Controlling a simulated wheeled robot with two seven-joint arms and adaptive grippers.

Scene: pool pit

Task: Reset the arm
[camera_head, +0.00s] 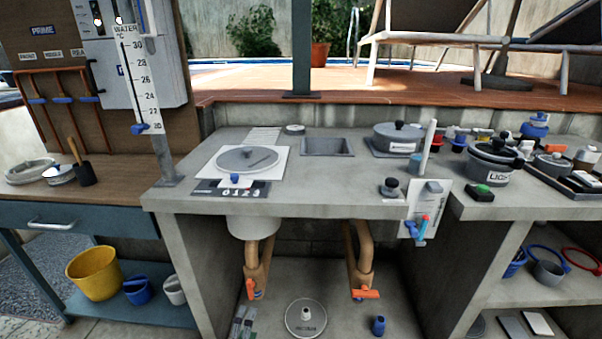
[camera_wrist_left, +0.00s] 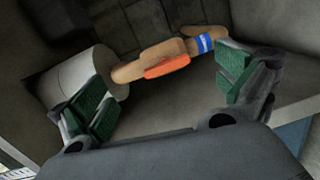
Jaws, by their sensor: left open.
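My left gripper (camera_wrist_left: 168,88) shows only in the left wrist view. Its two green-padded fingers are spread wide with nothing held between them. Beyond the fingers is a tan pipe (camera_wrist_left: 190,45) with an orange lever (camera_wrist_left: 167,66) and a blue band (camera_wrist_left: 205,43). A pale cylinder (camera_wrist_left: 75,80) joins the pipe, partly behind the left finger. I cannot tell whether the gripper touches the pipe. Neither arm shows in the head view, and my right gripper is in neither view.
The head view shows a grey counter (camera_head: 330,195). Below it are a left pipe with an orange lever (camera_head: 250,289), a right pipe with an orange lever (camera_head: 365,293) and a round disc (camera_head: 306,317). A yellow bucket (camera_head: 94,273) stands on the left shelf.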

